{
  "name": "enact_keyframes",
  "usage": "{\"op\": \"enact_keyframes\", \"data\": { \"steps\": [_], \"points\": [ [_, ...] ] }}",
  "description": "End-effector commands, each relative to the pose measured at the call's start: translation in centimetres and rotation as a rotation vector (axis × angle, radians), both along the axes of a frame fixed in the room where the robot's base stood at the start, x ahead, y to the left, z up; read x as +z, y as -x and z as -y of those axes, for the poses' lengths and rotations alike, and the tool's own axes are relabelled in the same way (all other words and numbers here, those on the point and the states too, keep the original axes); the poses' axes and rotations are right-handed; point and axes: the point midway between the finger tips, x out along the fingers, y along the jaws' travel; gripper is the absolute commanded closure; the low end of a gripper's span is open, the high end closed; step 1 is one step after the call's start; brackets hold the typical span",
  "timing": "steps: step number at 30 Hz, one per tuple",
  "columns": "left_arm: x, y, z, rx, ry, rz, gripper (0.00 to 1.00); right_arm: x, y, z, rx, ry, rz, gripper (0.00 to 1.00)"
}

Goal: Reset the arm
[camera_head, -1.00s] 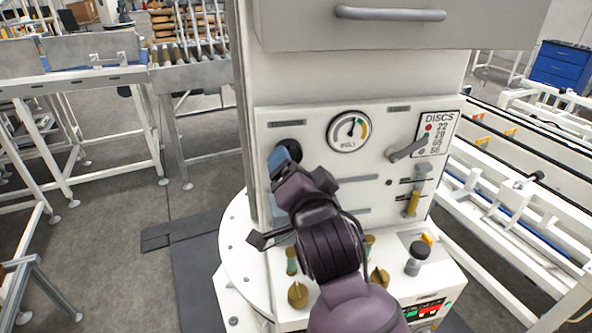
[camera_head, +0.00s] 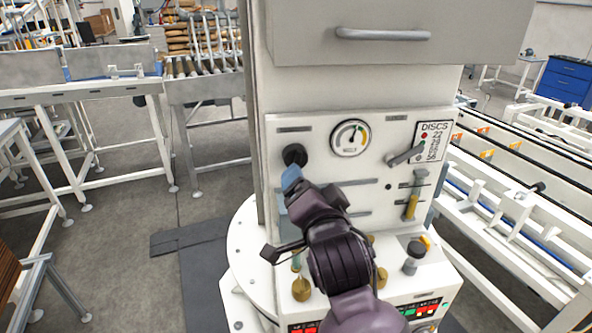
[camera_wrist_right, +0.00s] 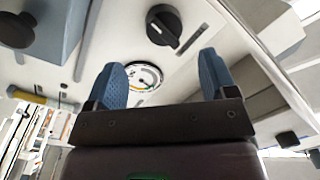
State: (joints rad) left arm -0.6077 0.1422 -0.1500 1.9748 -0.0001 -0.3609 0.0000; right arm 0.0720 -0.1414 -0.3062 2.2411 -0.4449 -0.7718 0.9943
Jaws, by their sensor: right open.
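My right gripper (camera_head: 291,180) is in front of the white machine's control panel (camera_head: 330,175), just below a round black knob (camera_head: 294,155). One blue finger pad shows in the head view. In the right wrist view, my right gripper (camera_wrist_right: 163,80) shows two blue fingers spread wide with nothing between them. The black knob also shows there (camera_wrist_right: 163,25), beyond the fingers and apart from them. The round gauge (camera_head: 350,138) is to the right of the knob, and it also shows between the fingers in the wrist view (camera_wrist_right: 143,77). My left gripper is not in view.
A grey lever (camera_head: 407,155), a yellow-marked tube (camera_head: 412,200) and brass valves (camera_head: 301,288) are close around my right arm. A drawer with a handle (camera_head: 383,34) overhangs the panel. Conveyors stand at the left (camera_head: 80,90) and right (camera_head: 520,220).

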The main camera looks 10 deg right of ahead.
Motion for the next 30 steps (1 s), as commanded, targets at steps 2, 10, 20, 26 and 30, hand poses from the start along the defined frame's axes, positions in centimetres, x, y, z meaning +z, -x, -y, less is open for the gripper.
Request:
{"op": "enact_keyframes", "data": {
  "steps": [2, 10, 20, 26, 30],
  "points": [
    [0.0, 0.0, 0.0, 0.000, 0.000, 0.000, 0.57, -1.6, 0.5, 1.0, -0.013, 0.031, -0.049, 0.22],
    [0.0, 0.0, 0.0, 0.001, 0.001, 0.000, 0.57, -12.8, 6.7, 7.9, -0.020, 0.311, -0.465, 0.22],
    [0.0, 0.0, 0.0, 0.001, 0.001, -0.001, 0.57, -21.7, 17.9, 13.6, 0.158, 0.607, -0.915, 0.22],
    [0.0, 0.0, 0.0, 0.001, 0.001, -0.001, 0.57, -23.7, 22.4, 15.1, 0.265, 0.695, -1.057, 0.22],
    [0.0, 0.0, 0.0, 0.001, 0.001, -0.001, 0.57, -24.6, 25.3, 16.0, 0.338, 0.743, -1.139, 0.22]
  ]
}}
